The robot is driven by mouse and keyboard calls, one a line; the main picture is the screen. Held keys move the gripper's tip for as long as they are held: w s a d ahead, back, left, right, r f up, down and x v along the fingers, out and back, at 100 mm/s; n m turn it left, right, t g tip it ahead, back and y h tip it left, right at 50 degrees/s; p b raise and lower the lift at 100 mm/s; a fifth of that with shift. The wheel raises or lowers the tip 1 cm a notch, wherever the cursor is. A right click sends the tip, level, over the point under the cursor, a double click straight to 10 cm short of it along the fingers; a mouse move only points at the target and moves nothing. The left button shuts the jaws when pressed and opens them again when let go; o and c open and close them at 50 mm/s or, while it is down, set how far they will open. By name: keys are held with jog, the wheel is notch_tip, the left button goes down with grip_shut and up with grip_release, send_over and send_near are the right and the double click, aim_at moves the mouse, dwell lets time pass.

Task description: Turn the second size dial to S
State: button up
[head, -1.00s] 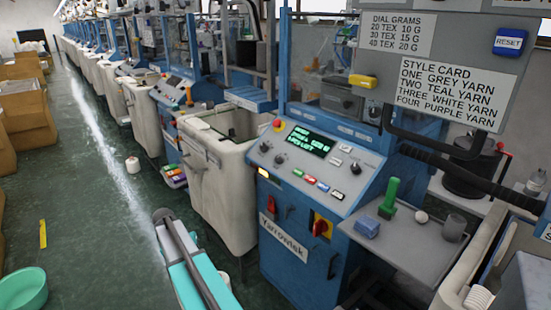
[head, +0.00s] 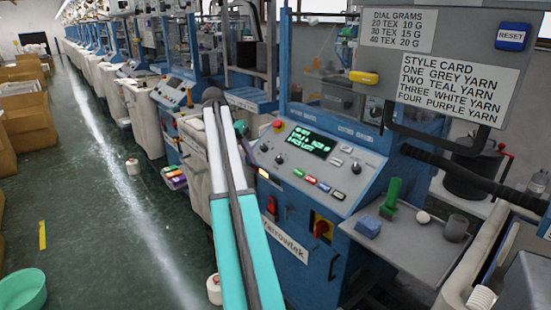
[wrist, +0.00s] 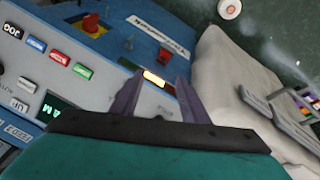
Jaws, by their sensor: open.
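The blue knitting machine's sloping control panel (head: 315,160) is in the middle of the head view. It bears a dark display (head: 311,141) with green text too small to read surely. Two small dark knobs, one (head: 265,147) above another (head: 279,159), sit left of the display. Another knob (head: 356,167) sits to its right. I cannot tell which is the second size dial, or any setting. My gripper (wrist: 156,84) is open and empty in the wrist view, its purple fingers over the panel edge near a lit yellow button (wrist: 155,78).
A style card (head: 458,91) hangs on a grey board above right. A side shelf (head: 405,240) holds a green-handled tool (head: 391,195), a blue block (head: 367,228) and a grey cup (head: 456,227). A pale bin (head: 195,150) stands left of the machine.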

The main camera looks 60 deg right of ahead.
aim_at(277, 159)
jog(key=s+d+r+m, duration=0.1)
jog(key=s+d+r, duration=0.1)
jog(key=r, duration=0.3)
jog(key=s+d+r+m, duration=0.1)
jog(key=s+d+r, duration=0.2)
jog(key=r, duration=0.2)
jog(key=shift+r, duration=0.25)
jog(key=shift+s+f, duration=0.15)
jog(key=x, duration=1.3)
jog(key=shift+d+f+p, duration=0.2)
jog(key=shift+d+p, duration=0.1)
jog(key=shift+p, duration=0.05)
jog(key=c, duration=1)
jog(key=shift+s+a, duration=0.1)
jog(key=shift+s, duration=0.05)
grip_shut()
